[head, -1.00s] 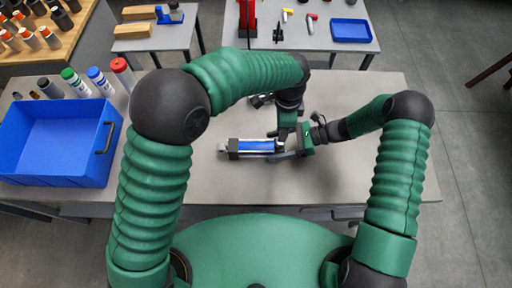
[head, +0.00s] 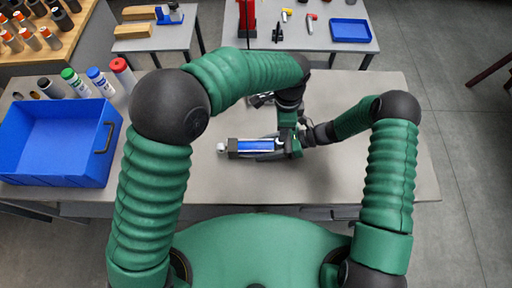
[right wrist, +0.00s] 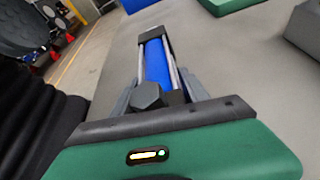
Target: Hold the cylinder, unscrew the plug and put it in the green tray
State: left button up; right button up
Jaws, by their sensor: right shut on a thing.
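The cylinder (head: 254,146) has a blue body with grey rods and dark end blocks. It lies across the middle of the table in the head view, and its blue body shows in the right wrist view (right wrist: 156,62). My right gripper (head: 280,150) is shut on the cylinder's right end, with grey fingers on both sides. A dark hexagonal plug (right wrist: 147,96) faces my right wrist camera at that end. My left gripper (head: 287,134) is close above the right end; its jaws are not clear. A flat green edge (right wrist: 236,6) in the right wrist view may be the green tray.
A blue bin (head: 60,145) stands at the table's left, with several capped bottles behind it. A dark item (head: 261,99) lies partly behind my left arm. The table (head: 345,180) is clear in front and at the right.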

grip_shut()
jog(key=o, duration=1.4)
grip_release()
jog(key=shift+c, duration=0.2)
